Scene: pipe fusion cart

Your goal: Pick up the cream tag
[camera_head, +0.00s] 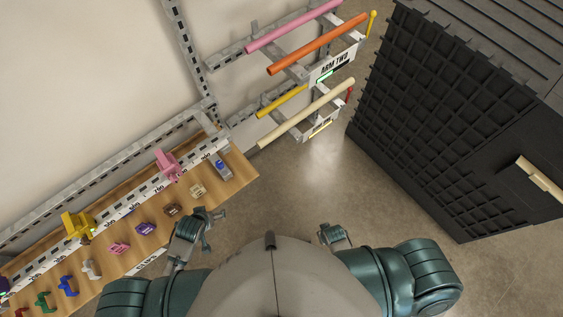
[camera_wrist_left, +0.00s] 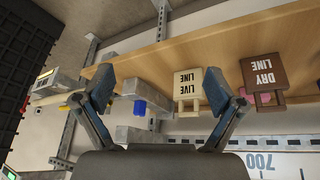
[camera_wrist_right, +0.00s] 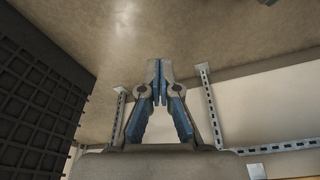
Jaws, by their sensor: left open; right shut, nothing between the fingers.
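The cream tag (camera_head: 197,190) sits on the wooden shelf, between a brown tag and a small grey device with a blue part. In the left wrist view the cream tag (camera_wrist_left: 188,84) reads "LIVE LINE" and lies between my open fingers, farther off and toward the right finger. My left gripper (camera_head: 208,222) is open and empty, in front of the shelf near the cream and brown tags; its fingers also show in the left wrist view (camera_wrist_left: 162,88). My right gripper (camera_head: 334,233) is shut and empty over the floor; its fingertips meet in the right wrist view (camera_wrist_right: 160,68).
The brown "DRY LINE" tag (camera_wrist_left: 265,74) stands close beside the cream tag. The grey device (camera_head: 222,171) is on its other side. Purple (camera_head: 146,229) and pink (camera_head: 118,248) tags line the shelf. A pipe rack (camera_head: 332,66) stands ahead; a black panel (camera_head: 440,110) is at right.

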